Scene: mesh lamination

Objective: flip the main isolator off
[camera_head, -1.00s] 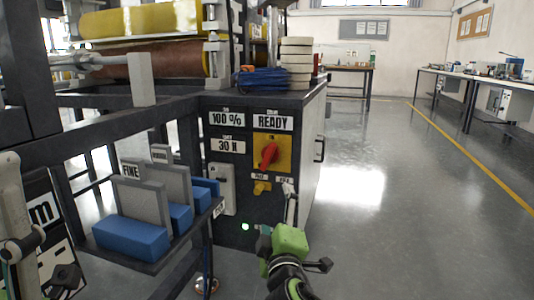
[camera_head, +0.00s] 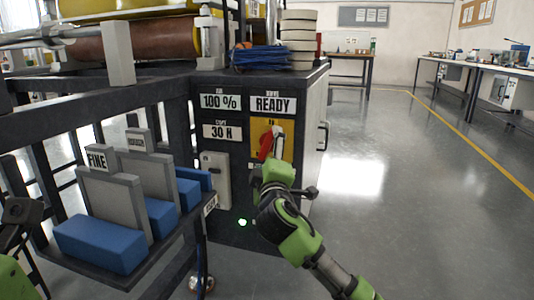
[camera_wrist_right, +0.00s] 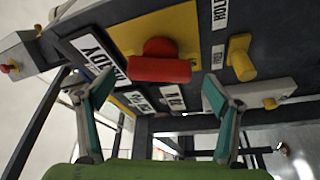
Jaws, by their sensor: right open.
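The main isolator is a red rotary handle (camera_head: 266,144) on a yellow plate (camera_head: 258,128) on the dark cabinet's front. It slants in the head view, and my right gripper partly hides it. In the right wrist view the red handle (camera_wrist_right: 160,68) lies level across the picture, with its round hub above. My right gripper (camera_head: 275,142) is open in front of the plate. In the wrist view its two fingers (camera_wrist_right: 158,88) stand apart, one on each side of the handle, and I cannot tell whether they touch it.
A yellow knob (camera_wrist_right: 240,58) sits beside the isolator plate in the wrist view. A grey box (camera_head: 215,182) is on the cabinet, left of the isolator. A shelf with blue blocks (camera_head: 100,245) stands at the left. The floor at right is open.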

